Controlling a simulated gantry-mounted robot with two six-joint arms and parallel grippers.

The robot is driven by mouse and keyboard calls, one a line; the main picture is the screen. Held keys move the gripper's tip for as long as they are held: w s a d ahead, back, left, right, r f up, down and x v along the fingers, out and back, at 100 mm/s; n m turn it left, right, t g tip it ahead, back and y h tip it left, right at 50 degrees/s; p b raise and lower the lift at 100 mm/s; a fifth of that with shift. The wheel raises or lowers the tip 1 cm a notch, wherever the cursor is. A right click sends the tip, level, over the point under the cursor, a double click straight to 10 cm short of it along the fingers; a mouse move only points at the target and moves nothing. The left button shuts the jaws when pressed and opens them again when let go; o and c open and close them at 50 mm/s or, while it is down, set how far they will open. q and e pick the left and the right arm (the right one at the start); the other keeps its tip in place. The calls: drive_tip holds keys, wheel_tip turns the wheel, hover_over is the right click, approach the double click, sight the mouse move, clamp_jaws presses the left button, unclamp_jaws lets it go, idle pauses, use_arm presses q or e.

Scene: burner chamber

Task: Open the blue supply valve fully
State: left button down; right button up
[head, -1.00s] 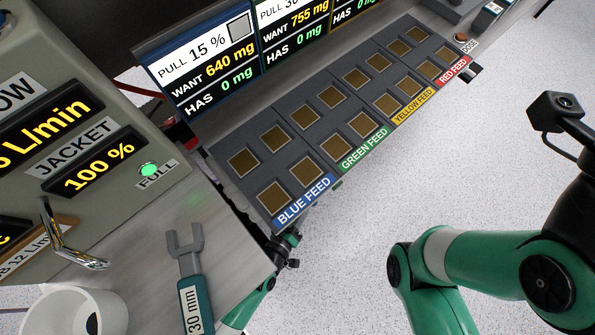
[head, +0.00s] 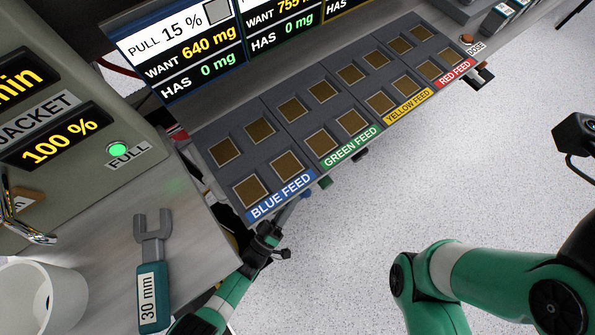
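A blue part (head: 303,196), which looks like the blue supply valve's handle, shows just below the panel edge by the BLUE FEED label (head: 281,196). It is small and partly hidden, so its setting cannot be read. My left gripper (head: 281,217) reaches up from below, close to this blue part. Whether it touches the part or grips it cannot be told, and its fingers are too small and dark to read. My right arm (head: 480,265) is at the right, and its gripper is out of view.
The blue display (head: 190,60) reads WANT 640 mg, HAS 0 mg. Floor beyond is clear.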

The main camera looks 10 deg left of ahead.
use_arm(q)
drive_tip(key=shift+r, duration=0.1)
drive_tip(key=c, duration=0.8)
unclamp_jaws()
drive_tip(key=shift+s, duration=0.1)
